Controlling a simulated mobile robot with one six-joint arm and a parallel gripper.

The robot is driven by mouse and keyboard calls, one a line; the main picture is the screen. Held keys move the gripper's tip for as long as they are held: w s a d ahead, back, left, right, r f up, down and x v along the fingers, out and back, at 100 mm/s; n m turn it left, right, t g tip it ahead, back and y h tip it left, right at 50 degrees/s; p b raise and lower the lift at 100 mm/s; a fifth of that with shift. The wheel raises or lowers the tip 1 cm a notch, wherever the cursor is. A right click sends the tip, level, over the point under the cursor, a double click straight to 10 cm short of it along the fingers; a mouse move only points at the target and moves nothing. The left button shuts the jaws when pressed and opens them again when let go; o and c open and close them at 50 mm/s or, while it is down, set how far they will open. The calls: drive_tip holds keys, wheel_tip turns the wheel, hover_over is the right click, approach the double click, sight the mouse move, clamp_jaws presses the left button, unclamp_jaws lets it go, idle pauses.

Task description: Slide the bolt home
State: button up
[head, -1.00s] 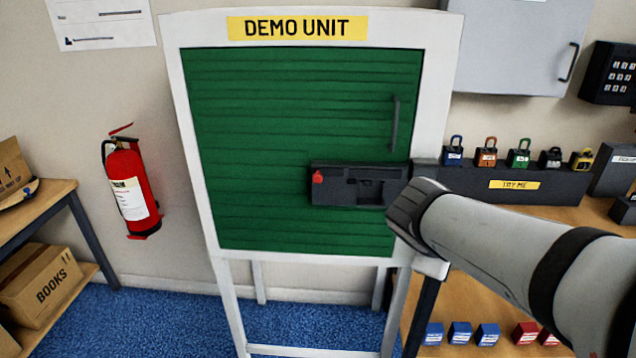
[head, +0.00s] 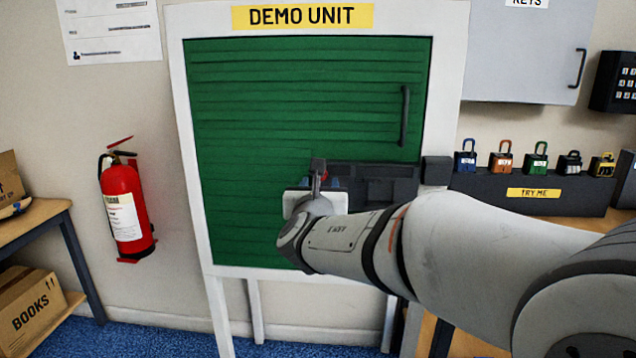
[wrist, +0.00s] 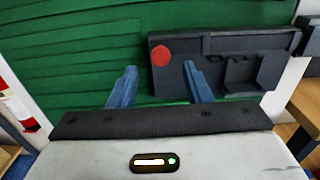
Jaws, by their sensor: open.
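The dark bolt lock (wrist: 222,80) is mounted on the green door (head: 300,100) of the demo unit, near its right edge. In the wrist view its red knob (wrist: 161,56) shows at the left end of the lock. A dark keeper block (head: 436,171) sits on the white frame (head: 450,110), right of the lock. My gripper (wrist: 157,82) is open and empty. Its blue fingers point at the door, with the red knob between their lines in the wrist view. I cannot tell whether they touch the lock. In the head view my arm hides part of the lock's left end.
A black handle (head: 405,116) stands out from the door above the lock. A shelf of padlocks (head: 535,160) and a grey key cabinet (head: 525,50) are at the right. A fire extinguisher (head: 124,215) hangs at the left. The door's left half is clear.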

drive_tip(key=w, duration=0.5)
drive_tip(key=shift+d, duration=0.15)
clamp_jaws()
idle(0.4)
